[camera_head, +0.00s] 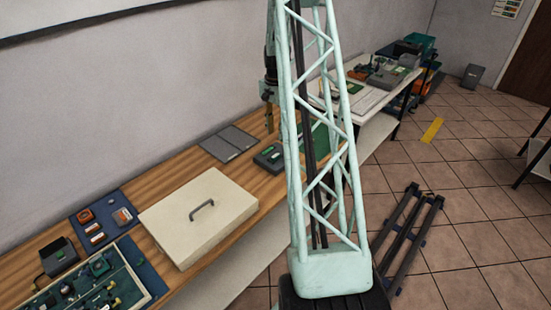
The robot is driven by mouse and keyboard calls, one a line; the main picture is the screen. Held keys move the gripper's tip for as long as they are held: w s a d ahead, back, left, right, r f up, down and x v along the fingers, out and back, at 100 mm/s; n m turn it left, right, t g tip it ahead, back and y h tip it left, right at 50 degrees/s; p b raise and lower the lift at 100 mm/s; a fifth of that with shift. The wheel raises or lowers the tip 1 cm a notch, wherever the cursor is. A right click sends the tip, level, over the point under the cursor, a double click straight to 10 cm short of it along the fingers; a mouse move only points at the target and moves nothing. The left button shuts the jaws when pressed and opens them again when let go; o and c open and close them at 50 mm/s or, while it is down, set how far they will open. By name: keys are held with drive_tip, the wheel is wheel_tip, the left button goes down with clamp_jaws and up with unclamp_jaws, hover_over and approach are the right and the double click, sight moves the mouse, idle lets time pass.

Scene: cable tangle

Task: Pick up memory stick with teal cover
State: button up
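I cannot clearly make out a memory stick with a teal cover at this size. A small teal-green piece (99,266) lies among the clutter in the open tray at the bottom left, but I cannot tell what it is. My gripper (269,122) hangs pointing down above the far part of the wooden bench, just left of my pale green lattice column. It is small and partly covered by the column. I cannot see whether its fingers are apart or closed, and no held object shows.
The wooden bench (165,178) bears a large beige lidded box (180,240), a blue mat (82,217) with several orange-and-white items, the cluttered tray (143,285), a dark grey folding panel (228,142) and a dark device (268,158). A black rail frame (412,235) lies on the tiled floor.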

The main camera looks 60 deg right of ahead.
hover_over(276, 155)
drive_tip(key=shift+f, duration=3.9)
drive_tip(key=shift+a+f+p, duration=0.15)
drive_tip(key=shift+f+p, duration=0.3)
drive_tip(key=shift+f, duration=2.15)
drive_tip(key=c, duration=0.9)
drive_tip(key=shift+r, duration=0.15)
